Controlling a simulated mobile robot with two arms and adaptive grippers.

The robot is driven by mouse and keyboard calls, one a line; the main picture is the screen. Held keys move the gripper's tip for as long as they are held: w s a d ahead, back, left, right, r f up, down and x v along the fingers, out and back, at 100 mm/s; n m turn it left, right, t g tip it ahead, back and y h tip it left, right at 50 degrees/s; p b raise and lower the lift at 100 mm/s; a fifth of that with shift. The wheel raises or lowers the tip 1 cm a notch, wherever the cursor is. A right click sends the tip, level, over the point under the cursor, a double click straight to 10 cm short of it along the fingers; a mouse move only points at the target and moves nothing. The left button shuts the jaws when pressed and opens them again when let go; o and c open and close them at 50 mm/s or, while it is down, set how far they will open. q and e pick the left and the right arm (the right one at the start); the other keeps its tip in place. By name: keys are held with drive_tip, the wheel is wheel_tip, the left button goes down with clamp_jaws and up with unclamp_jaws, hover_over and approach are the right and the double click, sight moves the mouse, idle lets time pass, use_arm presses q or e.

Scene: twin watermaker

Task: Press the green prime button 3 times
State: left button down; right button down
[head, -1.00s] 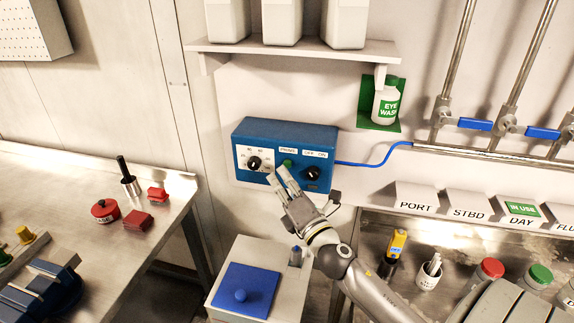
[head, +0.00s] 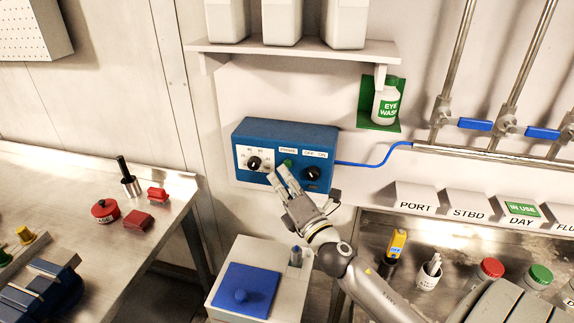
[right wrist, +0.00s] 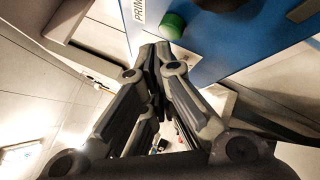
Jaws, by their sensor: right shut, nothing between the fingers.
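The green prime button (head: 288,163) is on the front of the blue control box (head: 318,133) on the wall, under a PRIME label. In the right wrist view the button (right wrist: 173,25) sits just beyond my fingertips, a little to their right. My right gripper (head: 279,171) is shut and empty, its fingertips just below the button in the head view. In the right wrist view the right gripper (right wrist: 155,48) shows a small apparent gap to the button; I cannot tell whether they touch. My left gripper is not in view.
A dial (head: 253,163) is left of the button and a black OFF/ON knob (head: 312,173) is right of it. A blue cable (head: 375,162) leaves the box's right side.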

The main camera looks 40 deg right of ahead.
drive_tip(key=shift+w+d, duration=0.45)
drive_tip(key=shift+d, duration=0.1)
idle(0.7)
drive_tip(key=shift+s+a, duration=0.6)
drive_tip(key=shift+a, duration=0.05)
idle(0.4)
drive_tip(key=shift+s+a, duration=1.65)
drive_tip(key=shift+a, duration=0.3)
drive_tip(key=shift+f, duration=0.1)
